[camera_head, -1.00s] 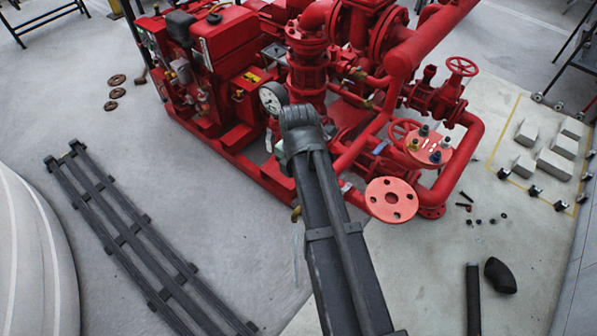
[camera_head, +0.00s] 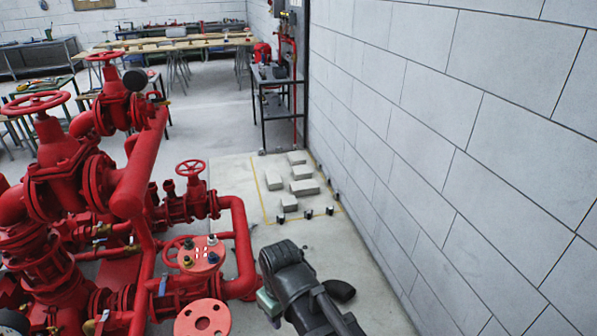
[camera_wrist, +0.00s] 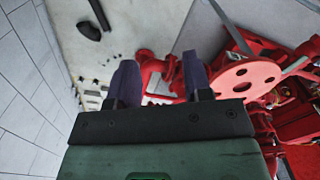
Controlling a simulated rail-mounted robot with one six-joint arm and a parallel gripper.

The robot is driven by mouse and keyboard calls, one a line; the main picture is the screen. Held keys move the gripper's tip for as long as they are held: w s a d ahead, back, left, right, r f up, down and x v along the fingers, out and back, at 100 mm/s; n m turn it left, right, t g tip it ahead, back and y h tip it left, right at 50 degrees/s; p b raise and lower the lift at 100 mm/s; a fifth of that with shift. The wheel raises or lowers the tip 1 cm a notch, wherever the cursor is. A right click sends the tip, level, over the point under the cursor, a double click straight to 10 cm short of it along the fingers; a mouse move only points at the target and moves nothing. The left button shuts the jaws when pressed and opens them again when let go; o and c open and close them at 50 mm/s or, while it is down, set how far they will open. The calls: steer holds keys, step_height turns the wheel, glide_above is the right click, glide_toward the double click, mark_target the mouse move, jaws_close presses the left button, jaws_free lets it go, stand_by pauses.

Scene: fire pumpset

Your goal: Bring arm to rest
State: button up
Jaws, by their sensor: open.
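My gripper (camera_wrist: 160,72) shows in the wrist view with its two dark fingers apart and nothing between them. Beyond the fingers are the red pump pipework and a round red flange with holes (camera_wrist: 243,78). In the head view, my dark arm stands at the bottom centre, just right of the red pumpset (camera_head: 140,215). The fingers are not clear there; the arm hides that area. I cannot tell how far the gripper is from the flange.
A white block wall (camera_head: 460,120) runs along the right. Pale blocks (camera_head: 303,187) lie inside a yellow floor outline beyond the arm. A black pipe elbow (camera_head: 340,290) lies on the floor close to the arm. Workbenches (camera_head: 180,43) stand far back, with open floor before them.

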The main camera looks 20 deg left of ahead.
steer(key=w+d+m, duration=0.3)
steer(key=d+m, duration=0.1)
steer(key=d, duration=0.9)
steer(key=w+d+m, duration=0.4)
steer(key=d+m, duration=0.1)
steer(key=d, duration=0.8)
steer(key=w+d+m, duration=0.3)
steer(key=d+m, duration=0.1)
steer(key=d, duration=0.9)
steer(key=shift+w+d, duration=0.15)
steer(key=shift+w, duration=0.25)
